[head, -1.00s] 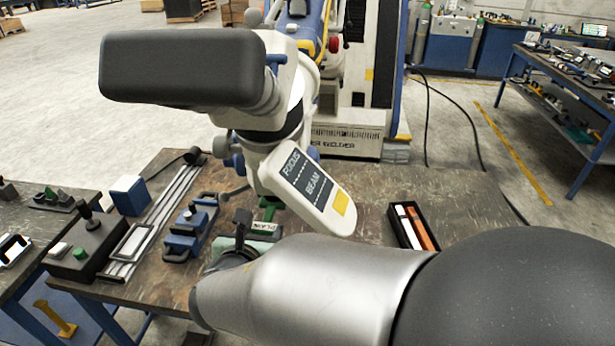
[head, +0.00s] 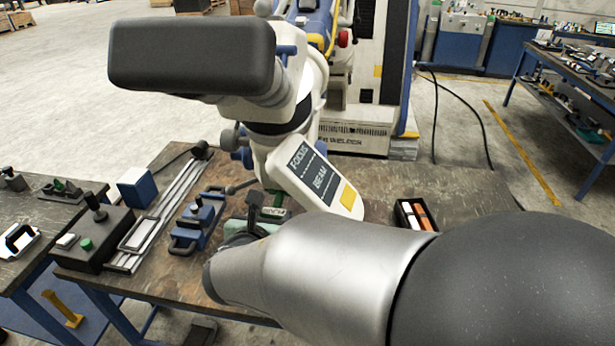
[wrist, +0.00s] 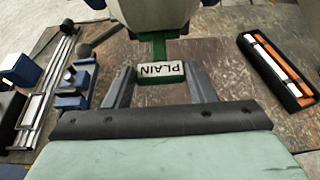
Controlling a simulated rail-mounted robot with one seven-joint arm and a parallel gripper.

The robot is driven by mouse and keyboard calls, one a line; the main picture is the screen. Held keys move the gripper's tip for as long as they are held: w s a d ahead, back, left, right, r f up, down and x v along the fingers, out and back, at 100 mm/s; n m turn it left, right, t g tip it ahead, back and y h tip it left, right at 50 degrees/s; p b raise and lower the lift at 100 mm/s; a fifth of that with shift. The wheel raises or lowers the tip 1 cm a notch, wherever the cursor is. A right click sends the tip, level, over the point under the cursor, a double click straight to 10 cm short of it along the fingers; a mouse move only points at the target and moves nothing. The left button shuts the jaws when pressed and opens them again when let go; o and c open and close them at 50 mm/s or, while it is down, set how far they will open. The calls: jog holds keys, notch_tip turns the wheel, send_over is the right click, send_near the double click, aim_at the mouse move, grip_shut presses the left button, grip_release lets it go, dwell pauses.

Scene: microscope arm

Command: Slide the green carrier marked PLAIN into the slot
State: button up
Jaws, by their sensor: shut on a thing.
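The green carrier (wrist: 161,77) has a white label reading PLAIN, upside down in the wrist view. My gripper (wrist: 160,85) is shut on it, one finger on each side of the label block. A narrower green part (wrist: 158,48) lies beyond the label and meets the underside of the microscope arm (wrist: 165,14). The slot is hidden there, so I cannot tell how far the carrier is inside. In the head view the microscope arm (head: 320,180) carries a FOCUS and BEAM panel. The carrier (head: 270,213) is partly hidden by my arm.
A blue fixture (head: 198,222) and metal rails (head: 165,213) lie left of the carrier. A black box (head: 95,238) with a green button stands farther left. A black tray (head: 404,213) with white and orange pieces lies right. Bare bench separates it from the carrier.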

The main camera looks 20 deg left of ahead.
aim_at(278, 199)
jog(key=shift+w+a+b, duration=0.2)
jog(key=shift+w, duration=0.75)
jog(key=shift+w+a+b, duration=0.15)
jog(key=shift+w+a, duration=0.05)
jog(key=shift+w, duration=0.7)
jog(key=shift+s, duration=0.1)
jog(key=s+d, duration=0.1)
jog(key=s, duration=0.7)
jog(key=shift+d, duration=0.3)
dwell(0.8)
jog(key=shift+s, duration=0.1)
jog(key=shift+b, duration=0.55)
dwell(1.3)
dwell(0.4)
